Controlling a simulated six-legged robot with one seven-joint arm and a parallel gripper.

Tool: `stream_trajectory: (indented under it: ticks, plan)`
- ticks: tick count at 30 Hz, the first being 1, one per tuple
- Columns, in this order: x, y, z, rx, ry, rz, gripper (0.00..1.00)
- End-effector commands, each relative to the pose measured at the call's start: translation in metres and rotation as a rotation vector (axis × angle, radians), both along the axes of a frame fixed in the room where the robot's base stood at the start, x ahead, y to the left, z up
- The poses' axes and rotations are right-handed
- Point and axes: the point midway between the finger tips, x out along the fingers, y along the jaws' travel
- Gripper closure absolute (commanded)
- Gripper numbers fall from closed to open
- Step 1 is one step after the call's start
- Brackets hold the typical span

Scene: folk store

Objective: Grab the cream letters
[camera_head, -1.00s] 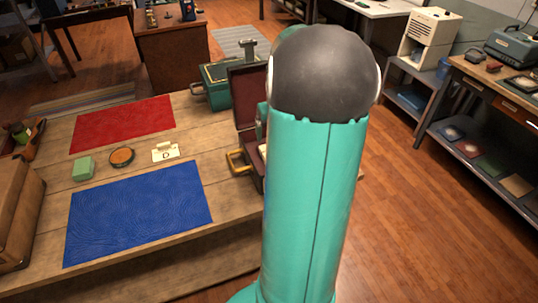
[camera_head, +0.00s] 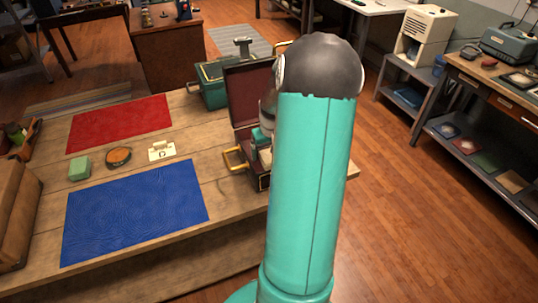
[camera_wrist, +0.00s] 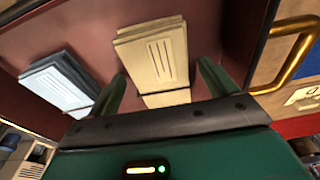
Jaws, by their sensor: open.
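The cream letters (camera_wrist: 158,48) are a banded stack inside the dark red lined case (camera_wrist: 85,22) in the wrist view. My gripper (camera_wrist: 161,70) is open, with one green finger on each side of the near part of the stack. I cannot tell whether the fingers touch it. A banded stack of pale blue-white letters (camera_wrist: 58,82) lies to the left in the same case. In the head view the case (camera_head: 248,88) stands open on the wooden table, and my arm hides most of its inside and the letters.
The case's brass handle (camera_wrist: 292,55) is close on the right.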

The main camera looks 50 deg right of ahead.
Motion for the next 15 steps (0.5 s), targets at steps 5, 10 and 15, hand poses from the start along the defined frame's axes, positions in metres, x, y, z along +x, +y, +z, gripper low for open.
stream_trajectory:
  ticks: [5, 10, 15]
  plan:
    - [-0.0002, 0.0000, 0.0003, 0.000, 0.000, 0.000, 0.36]
    - [-0.0002, 0.0000, 0.0005, 0.000, 0.000, 0.000, 0.64]
    - [-0.0001, 0.0000, 0.0007, 0.000, 0.000, 0.000, 0.64]
